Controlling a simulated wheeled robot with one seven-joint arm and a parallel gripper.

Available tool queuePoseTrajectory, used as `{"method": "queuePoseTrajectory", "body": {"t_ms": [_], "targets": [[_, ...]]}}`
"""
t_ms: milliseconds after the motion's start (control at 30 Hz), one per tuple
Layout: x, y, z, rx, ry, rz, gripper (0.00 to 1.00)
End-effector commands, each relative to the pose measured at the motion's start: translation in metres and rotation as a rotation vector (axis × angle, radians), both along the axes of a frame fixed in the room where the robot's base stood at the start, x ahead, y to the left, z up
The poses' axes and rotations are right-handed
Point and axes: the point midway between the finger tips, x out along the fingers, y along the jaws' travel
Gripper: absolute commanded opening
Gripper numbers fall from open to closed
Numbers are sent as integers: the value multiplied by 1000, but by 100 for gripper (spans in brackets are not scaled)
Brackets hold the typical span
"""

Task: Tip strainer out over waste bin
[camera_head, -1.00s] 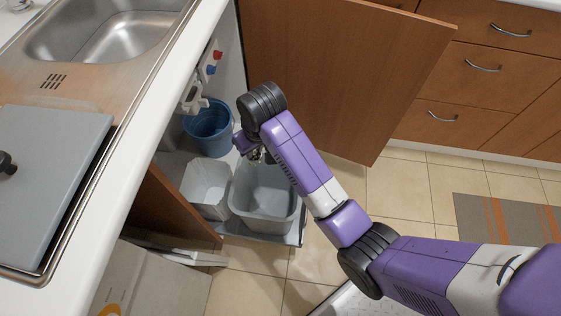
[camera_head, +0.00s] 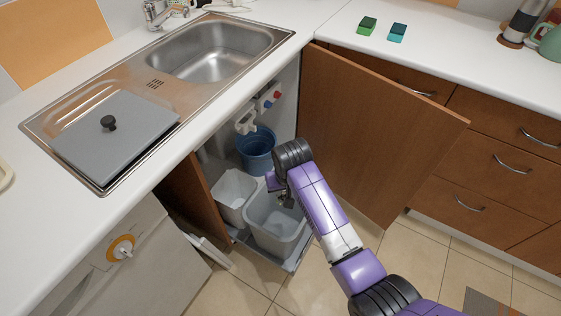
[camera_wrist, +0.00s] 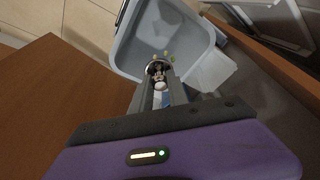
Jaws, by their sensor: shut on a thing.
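The waste bin (camera_head: 270,236) is a light grey open bin on the pull-out base of the open sink cabinet. It also shows in the wrist view (camera_wrist: 136,52), below my gripper. My gripper (camera_head: 284,192) is over this bin, pointing down, partly hidden by my arm in the head view. In the wrist view my gripper (camera_wrist: 160,88) is shut on the small metal strainer (camera_wrist: 157,67), whose round end faces the bin. Several small yellow-green bits (camera_wrist: 168,57) show beside the strainer; I cannot tell whether they are falling or lying in the bin.
A smaller white bin (camera_head: 235,188) stands left of the waste bin, and a blue bucket (camera_head: 256,150) behind. The open cabinet door (camera_head: 375,135) is close on the right. The sink (camera_head: 215,50) and counter edge are above left. Floor is free in front.

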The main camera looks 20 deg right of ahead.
Motion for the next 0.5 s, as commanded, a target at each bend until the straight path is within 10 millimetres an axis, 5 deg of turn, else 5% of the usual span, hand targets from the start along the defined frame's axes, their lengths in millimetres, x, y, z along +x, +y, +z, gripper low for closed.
{"method": "queuePoseTrajectory", "body": {"t_ms": [33,100,500], "targets": [[4,0,19,-1,3,-18,0],[10,1,26,-2,2,-45,0],[27,1,47,-2,-2,-161,0]]}}
